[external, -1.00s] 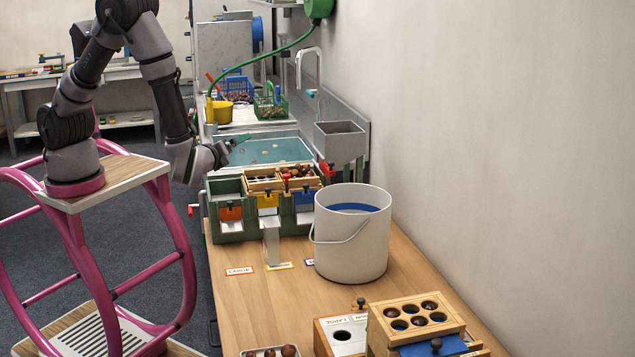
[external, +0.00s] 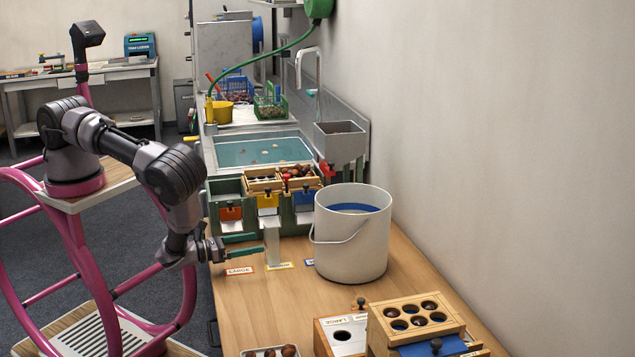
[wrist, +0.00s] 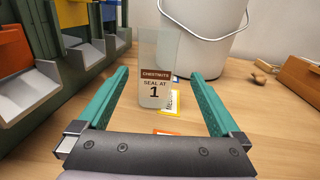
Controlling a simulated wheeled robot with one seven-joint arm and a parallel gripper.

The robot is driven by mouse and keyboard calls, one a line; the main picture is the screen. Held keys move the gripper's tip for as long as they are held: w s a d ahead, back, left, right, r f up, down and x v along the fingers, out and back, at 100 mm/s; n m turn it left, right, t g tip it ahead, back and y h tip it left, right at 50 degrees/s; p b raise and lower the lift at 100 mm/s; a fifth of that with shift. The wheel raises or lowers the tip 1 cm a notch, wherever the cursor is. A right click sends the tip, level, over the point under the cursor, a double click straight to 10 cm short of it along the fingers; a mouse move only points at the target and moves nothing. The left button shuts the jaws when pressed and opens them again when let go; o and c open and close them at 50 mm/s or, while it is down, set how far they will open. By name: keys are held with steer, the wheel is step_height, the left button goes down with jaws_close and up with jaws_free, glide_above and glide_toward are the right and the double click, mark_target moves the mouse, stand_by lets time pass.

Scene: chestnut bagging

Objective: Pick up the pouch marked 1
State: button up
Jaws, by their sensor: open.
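The pouch marked 1 (wrist: 155,75) stands upright on the wooden counter. It is a clear, pale pouch with a brown chestnuts label and the words "seal at 1". In the external view the pouch (external: 271,247) stands in front of the green sorter, left of the white bucket. My gripper (external: 243,245) is at its left side, low over the counter. In the wrist view the green fingers of my gripper (wrist: 165,92) are open and spread wide, with the pouch ahead between them, near the fingertips.
The white bucket (external: 345,250) stands close right of the pouch. The green sorter (external: 229,190) with coloured gates stands behind it. Small labels, one reading LARGE (external: 240,270), lie on the counter. A wooden box with holes (external: 415,318) is at the front right.

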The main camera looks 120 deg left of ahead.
steer(key=x, duration=1)
steer(key=shift+s+a, duration=0.1)
steer(key=shift+s, duration=0.15)
steer(key=c, duration=1.3)
